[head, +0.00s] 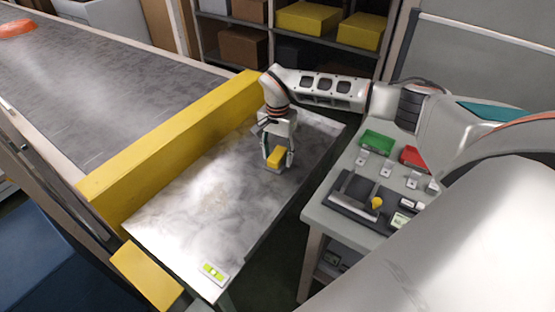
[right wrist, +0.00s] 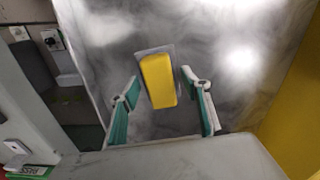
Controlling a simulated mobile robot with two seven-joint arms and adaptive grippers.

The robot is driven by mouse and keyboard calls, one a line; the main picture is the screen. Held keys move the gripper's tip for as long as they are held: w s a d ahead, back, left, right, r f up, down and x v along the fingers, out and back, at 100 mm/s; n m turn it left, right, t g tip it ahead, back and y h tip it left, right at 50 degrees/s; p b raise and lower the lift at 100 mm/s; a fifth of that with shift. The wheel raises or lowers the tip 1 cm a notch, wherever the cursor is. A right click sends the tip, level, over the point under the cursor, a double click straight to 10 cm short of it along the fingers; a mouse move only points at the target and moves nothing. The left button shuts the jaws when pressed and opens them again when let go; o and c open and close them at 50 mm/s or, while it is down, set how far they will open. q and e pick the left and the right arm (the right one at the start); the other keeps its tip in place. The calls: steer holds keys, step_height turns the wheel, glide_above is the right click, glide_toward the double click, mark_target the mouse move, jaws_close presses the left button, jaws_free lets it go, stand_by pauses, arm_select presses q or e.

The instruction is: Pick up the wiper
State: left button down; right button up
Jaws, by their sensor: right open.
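The wiper (head: 275,157) is a yellow block on a thin grey base. It lies on the shiny metal table (head: 190,200), in the upper right part of it. My right gripper (head: 278,161) points down over the wiper. In the right wrist view the wiper (right wrist: 158,80) shows between the two open green-padded fingers (right wrist: 160,78), with a gap on each side. I cannot tell how far the fingertips are above the table. My left gripper is out of view.
A yellow barrier (head: 180,140) runs between the table and the grey conveyor (head: 100,85). An orange pan (head: 16,28) is on the conveyor. A small white-green item (head: 213,272) lies at the table's near corner.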

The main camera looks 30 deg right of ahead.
mark_target(277, 154)
steer(key=c, duration=1.2)
step_height(277, 154, up, 20)
steer(key=shift+r+p, duration=0.1)
steer(key=shift+p, duration=0.85)
steer(key=o, duration=0.4)
steer(key=shift+c, duration=1.4)
